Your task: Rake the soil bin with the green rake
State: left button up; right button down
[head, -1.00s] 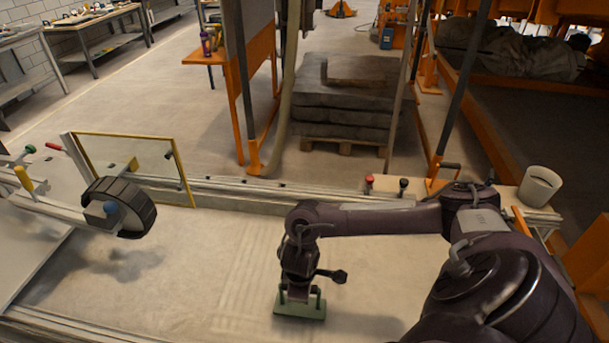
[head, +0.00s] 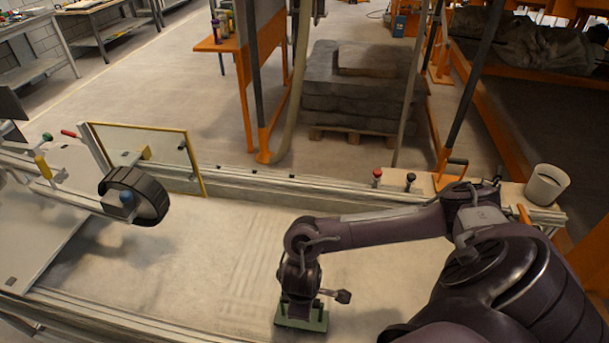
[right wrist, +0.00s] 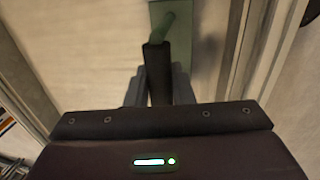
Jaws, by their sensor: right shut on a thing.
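The soil bin (head: 190,250) is a long bed of pale, sandy soil in the head view. A band of parallel raked lines (head: 252,268) runs across it, left of my right gripper. My right gripper (head: 298,298) points down over the bin and is shut on the green rake (head: 303,319), whose head is low at the soil near the near side. Whether its teeth touch the soil is hidden. In the right wrist view the gripper (right wrist: 158,88) holds the rake's upright grip, with the green head (right wrist: 206,38) beyond. My left gripper is not in view.
A black wheel (head: 136,194) on a metal carriage hangs over the bin's left part. A yellow-framed clear panel (head: 150,155) stands behind it. A metal rail (head: 270,182) runs along the far edge. A white pot (head: 546,185) stands at the far right corner.

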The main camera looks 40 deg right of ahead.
jog(key=shift+r+p, duration=0.65)
jog(key=shift+r, duration=0.2)
notch_tip(320, 180, up, 2)
jog(key=shift+r+p, duration=0.1)
jog(key=shift+p, duration=0.7)
jog(key=r, duration=0.4)
jog(key=shift+w+r, duration=0.15)
jog(key=shift+w, duration=0.05)
jog(key=shift+s+r, duration=0.15)
jog(key=shift+r, duration=0.45)
